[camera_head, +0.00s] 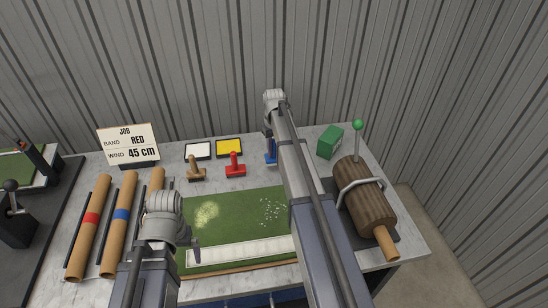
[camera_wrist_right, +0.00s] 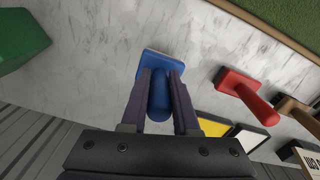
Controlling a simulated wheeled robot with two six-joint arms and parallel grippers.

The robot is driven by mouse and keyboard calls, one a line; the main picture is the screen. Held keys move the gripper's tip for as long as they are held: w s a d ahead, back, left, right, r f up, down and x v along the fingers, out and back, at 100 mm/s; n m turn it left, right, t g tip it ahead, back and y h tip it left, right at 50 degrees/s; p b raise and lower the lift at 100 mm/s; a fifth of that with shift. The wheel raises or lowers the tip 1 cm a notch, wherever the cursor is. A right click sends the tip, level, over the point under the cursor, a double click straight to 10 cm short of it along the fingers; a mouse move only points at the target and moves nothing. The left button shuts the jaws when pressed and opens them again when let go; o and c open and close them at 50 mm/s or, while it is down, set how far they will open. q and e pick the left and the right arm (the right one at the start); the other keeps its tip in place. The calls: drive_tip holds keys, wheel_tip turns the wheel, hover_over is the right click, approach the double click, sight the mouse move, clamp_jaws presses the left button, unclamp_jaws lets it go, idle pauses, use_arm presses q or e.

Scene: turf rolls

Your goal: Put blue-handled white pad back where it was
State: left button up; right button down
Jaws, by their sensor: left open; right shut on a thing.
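The blue-handled pad (camera_head: 271,154) is at the back of the table, right of the red-handled stamp, partly hidden by my right arm. In the right wrist view its blue base (camera_wrist_right: 154,62) and handle (camera_wrist_right: 159,98) show. My right gripper (camera_wrist_right: 159,85) is shut on that handle, one finger on each side. The pad's underside is hidden, and I cannot tell whether it touches the table. My left gripper (camera_head: 195,247) is open above the left edge of the green turf (camera_head: 230,232), with nothing visible in it.
A red-handled stamp (camera_head: 235,166) and a brown-handled one (camera_head: 195,170) stand to the left. Behind them are a white pad tray (camera_head: 198,151) and a yellow one (camera_head: 229,147). A green box (camera_head: 330,142) and a clamped brown roll (camera_head: 364,197) are right. Banded tubes (camera_head: 120,215) lie left.

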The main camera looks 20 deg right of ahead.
use_arm(q)
wheel_tip(320, 180, down, 2)
drive_tip(key=shift+f+b, duration=0.15)
drive_tip(key=shift+b, duration=0.5)
use_arm(e)
wheel_tip(320, 180, down, 2)
drive_tip(key=shift+f, duration=0.2)
drive_tip(key=shift+r, duration=0.15)
drive_tip(key=c, duration=0.7)
unclamp_jaws()
drive_tip(key=shift+o, duration=0.2)
wheel_tip(320, 180, up, 12)
drive_tip(key=p, duration=1.2)
use_arm(q)
wheel_tip(320, 180, up, 12)
